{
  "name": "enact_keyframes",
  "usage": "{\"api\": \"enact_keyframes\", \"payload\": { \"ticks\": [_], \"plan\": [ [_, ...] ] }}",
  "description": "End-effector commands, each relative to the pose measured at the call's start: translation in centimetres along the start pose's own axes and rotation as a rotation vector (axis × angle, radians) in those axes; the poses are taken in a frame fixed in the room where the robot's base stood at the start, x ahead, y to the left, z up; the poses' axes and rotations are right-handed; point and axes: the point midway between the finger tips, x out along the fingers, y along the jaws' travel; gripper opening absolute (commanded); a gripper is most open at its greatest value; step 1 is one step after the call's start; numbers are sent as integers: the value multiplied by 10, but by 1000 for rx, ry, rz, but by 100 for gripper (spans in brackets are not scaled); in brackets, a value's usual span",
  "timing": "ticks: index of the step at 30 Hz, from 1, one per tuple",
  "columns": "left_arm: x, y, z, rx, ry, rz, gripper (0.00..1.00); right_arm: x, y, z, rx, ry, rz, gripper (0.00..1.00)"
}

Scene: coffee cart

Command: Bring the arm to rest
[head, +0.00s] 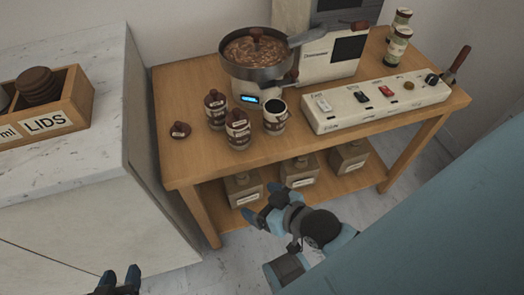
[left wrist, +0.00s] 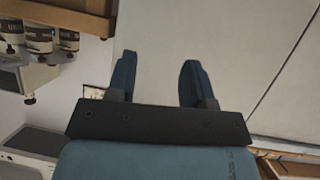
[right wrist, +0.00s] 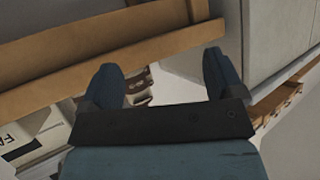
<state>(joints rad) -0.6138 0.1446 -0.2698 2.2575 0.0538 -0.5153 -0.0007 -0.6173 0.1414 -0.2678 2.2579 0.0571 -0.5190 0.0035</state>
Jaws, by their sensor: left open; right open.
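My left gripper (head: 120,279) is at the bottom left of the head view, low beside the white cabinet. In the left wrist view its two blue fingers (left wrist: 158,80) stand apart with nothing between them. My right gripper (head: 264,207) is in front of the wooden cart (head: 190,160), near its lower shelf. In the right wrist view its fingers (right wrist: 165,85) are apart and empty. No object is held by either gripper.
A marble-topped cabinet (head: 100,165) stands left, bearing a wooden LIDS box (head: 75,97). The cart top holds a pan (head: 262,70), several jars (head: 237,130) and a switch panel (head: 375,103). Boxes (head: 300,170) sit on the lower shelf. A blue surface (head: 440,220) fills the lower right.

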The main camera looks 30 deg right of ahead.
Motion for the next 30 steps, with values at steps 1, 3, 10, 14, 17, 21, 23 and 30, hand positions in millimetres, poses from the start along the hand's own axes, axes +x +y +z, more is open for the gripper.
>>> {"api": "enact_keyframes", "payload": {
  "ticks": [1, 3, 10, 14, 17, 21, 23, 30],
  "plan": [
    [0, 0, 0, 0, 0, 0, 47, 0, 0, 0, -2, 1, 0, 87],
    [0, 0, 0, 0, 0, 0, 47, 0, 0, -1, -4, 2, 0, 87],
    [-10, 0, -17, 3, -13, -7, 47, -10, -1, -20, -10, -5, 5, 87],
    [-26, 0, -45, 9, -28, -17, 47, -25, -1, -47, -18, -21, 15, 87],
    [-38, 0, -65, 16, -44, -26, 47, -37, -1, -67, -25, -37, 24, 87],
    [-54, 0, -91, 25, -64, -37, 47, -54, -1, -92, -35, -58, 37, 87],
    [-61, 0, -101, 28, -73, -42, 47, -61, -1, -103, -39, -67, 41, 87],
    [-89, -1, -138, 42, -106, -59, 47, -89, 0, -139, -52, -100, 59, 87]
  ]
}}
